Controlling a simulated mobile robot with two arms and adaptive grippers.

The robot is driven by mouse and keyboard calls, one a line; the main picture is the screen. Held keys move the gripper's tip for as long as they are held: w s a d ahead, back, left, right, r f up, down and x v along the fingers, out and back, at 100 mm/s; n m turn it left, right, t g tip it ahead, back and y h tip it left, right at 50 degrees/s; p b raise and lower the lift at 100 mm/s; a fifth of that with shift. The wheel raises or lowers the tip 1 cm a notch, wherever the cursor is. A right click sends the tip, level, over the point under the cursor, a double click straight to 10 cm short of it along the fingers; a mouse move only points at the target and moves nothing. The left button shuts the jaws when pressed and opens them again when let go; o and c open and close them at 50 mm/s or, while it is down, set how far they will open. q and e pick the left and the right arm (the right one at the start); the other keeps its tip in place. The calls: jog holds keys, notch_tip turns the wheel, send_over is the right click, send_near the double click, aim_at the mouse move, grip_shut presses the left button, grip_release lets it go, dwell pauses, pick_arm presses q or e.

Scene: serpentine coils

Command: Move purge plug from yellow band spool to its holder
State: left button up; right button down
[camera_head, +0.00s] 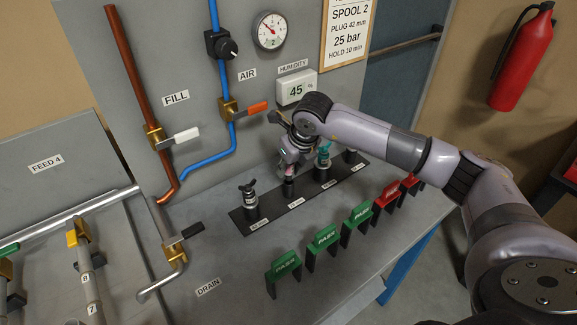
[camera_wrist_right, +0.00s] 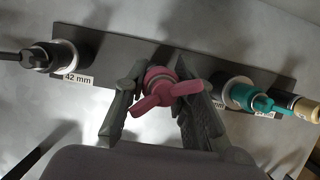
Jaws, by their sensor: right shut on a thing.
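My right gripper (camera_head: 291,166) is over the dark plug rack (camera_head: 270,212) on the bench. It is shut on a pink winged plug (camera_wrist_right: 165,90), with one finger on each side, in the right wrist view. The pink plug also shows under the gripper in the head view (camera_head: 290,172). It stands in line with the rack's posts; whether it is fully seated is hidden. A black plug (camera_head: 249,195) stands at the rack's left end, by the 42 mm label, and a teal plug (camera_head: 323,154) stands to the right. My left gripper is out of view.
Green PASS tags (camera_head: 284,265) and red tags (camera_head: 386,194) stand along the bench front. The drain valve (camera_head: 176,250) is left of the rack. The bench in front of the rack's left end is clear.

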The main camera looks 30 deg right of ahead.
aim_at(291, 172)
jog(key=shift+f+b, duration=0.95)
jog(key=shift+f, duration=0.2)
jog(key=shift+f, duration=0.2)
jog(key=shift+f+b, duration=0.45)
jog(key=shift+b, duration=0.3)
jog(key=c, duration=1.2)
grip_release()
jog(key=shift+c, duration=0.2)
